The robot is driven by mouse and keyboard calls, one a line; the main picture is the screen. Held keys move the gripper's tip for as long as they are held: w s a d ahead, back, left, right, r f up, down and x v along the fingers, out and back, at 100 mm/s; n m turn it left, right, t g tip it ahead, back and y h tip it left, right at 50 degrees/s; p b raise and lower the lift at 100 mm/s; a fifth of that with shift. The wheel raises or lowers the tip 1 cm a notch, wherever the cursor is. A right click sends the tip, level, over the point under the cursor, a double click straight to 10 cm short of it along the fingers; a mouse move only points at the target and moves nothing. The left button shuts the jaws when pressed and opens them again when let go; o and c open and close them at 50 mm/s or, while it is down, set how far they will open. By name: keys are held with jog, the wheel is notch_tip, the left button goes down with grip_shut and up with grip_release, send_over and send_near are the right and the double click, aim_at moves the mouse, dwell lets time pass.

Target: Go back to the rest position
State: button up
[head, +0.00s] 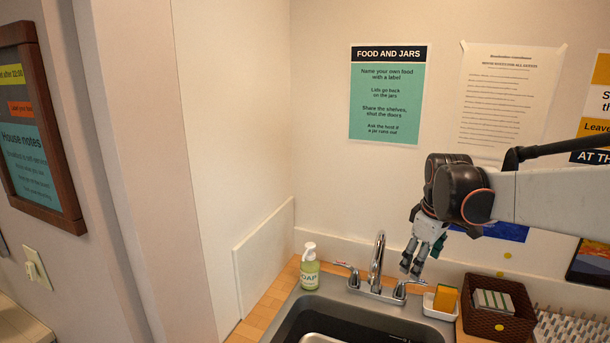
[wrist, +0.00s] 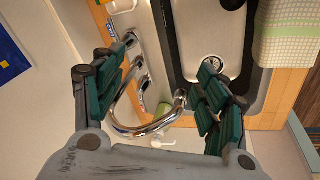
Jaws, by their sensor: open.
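My gripper (head: 424,255) hangs at the end of my arm above the right side of the sink, in front of the wall in the head view. In the wrist view my gripper (wrist: 165,95) has its two dark green fingers spread wide, with nothing held between them. The faucet (wrist: 140,115) shows between and beyond the fingers. In the head view the faucet (head: 376,265) stands behind the sink basin (head: 352,320), to the left of my gripper.
A soap bottle (head: 310,268) stands left of the faucet. A white dish with a yellow sponge (head: 445,298) and a brown basket (head: 490,322) stand to the right. Posters, including a teal one (head: 387,98), hang on the wall. A checked towel (wrist: 286,30) shows in the wrist view.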

jog(key=s+a+f+m+t+b, duration=0.1)
jog(key=s+a+f+m, duration=0.1)
jog(key=s, duration=0.6)
jog(key=s+a+f+m+t+b, duration=0.2)
jog(key=s+a+m, duration=0.1)
jog(key=s, duration=0.6)
jog(key=s+a+f+m+t+b, duration=0.1)
jog(key=s+a+f+m, duration=0.1)
jog(key=s, duration=0.7)
jog(key=shift+a+f+m+b, duration=0.25)
jog(key=shift+m+b, duration=0.05)
jog(key=shift+m, duration=0.4)
jog(key=shift+s, duration=0.1)
